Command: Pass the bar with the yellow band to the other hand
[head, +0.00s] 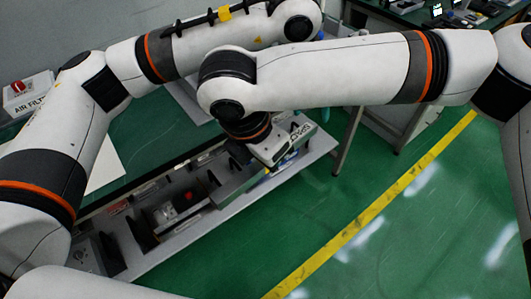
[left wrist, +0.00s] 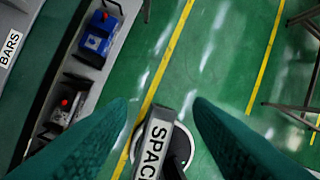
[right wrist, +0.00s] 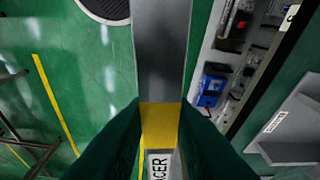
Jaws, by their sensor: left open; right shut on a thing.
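The bar (right wrist: 160,55) is long, flat and grey. Its yellow band (right wrist: 160,122) sits between the fingers of my right gripper (right wrist: 160,110), which is shut on it. A white label reading SPACER (right wrist: 158,165) is beside the band. In the left wrist view the labelled end (left wrist: 155,145) lies between the green fingers of my left gripper (left wrist: 158,102). That gripper is open, and the fingers do not touch the bar. In the head view the label (head: 290,146) shows below my right forearm, which hides much of the grippers.
A bench tray (head: 185,228) with dividers holds small parts. A blue device (left wrist: 97,35) and a red-button box (left wrist: 63,108) show in the left wrist view. An AIR FILTER box (head: 28,95) stands far left. The green floor (head: 420,230) is clear.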

